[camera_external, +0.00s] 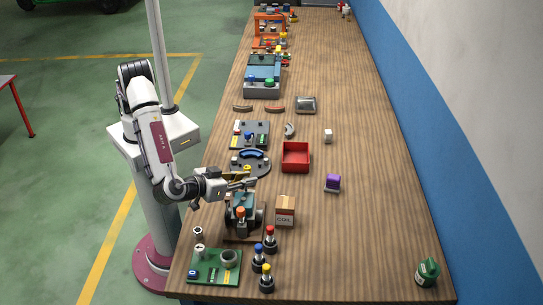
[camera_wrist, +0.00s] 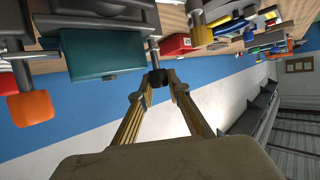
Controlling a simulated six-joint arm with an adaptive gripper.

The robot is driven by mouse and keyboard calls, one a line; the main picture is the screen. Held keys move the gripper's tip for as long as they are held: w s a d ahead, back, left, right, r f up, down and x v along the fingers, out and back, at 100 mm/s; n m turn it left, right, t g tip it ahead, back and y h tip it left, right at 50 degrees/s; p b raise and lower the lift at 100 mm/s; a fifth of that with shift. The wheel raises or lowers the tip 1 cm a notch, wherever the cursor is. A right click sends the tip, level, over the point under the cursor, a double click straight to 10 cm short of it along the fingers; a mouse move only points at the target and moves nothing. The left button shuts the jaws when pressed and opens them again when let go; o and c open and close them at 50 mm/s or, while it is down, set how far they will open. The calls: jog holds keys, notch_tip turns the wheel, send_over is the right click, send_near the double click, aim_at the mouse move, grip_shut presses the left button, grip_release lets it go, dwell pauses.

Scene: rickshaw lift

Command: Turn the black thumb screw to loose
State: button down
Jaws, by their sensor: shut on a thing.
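The black thumb screw (camera_wrist: 158,78) shows in the wrist view at the end of a grey shaft on a teal device (camera_wrist: 104,54). My gripper (camera_wrist: 159,84) has its two fingertips shut on the screw, one on each side. In the external view my gripper (camera_external: 247,184) is at the top of the teal device (camera_external: 243,202), near the left edge of the table. The screw is too small to make out there. An orange knob (camera_external: 240,212) sits on the device's near side and also shows in the wrist view (camera_wrist: 30,108).
Nearer are a green board (camera_external: 206,275) and several bottles with coloured caps (camera_external: 270,238). A grey round fixture (camera_external: 262,168) and a red bin (camera_external: 296,157) lie beyond. The table's right side is mostly clear.

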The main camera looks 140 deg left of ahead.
jog(key=c, duration=1.9)
grip_release()
jog(key=shift+d, duration=0.1)
jog(key=v, duration=1.2)
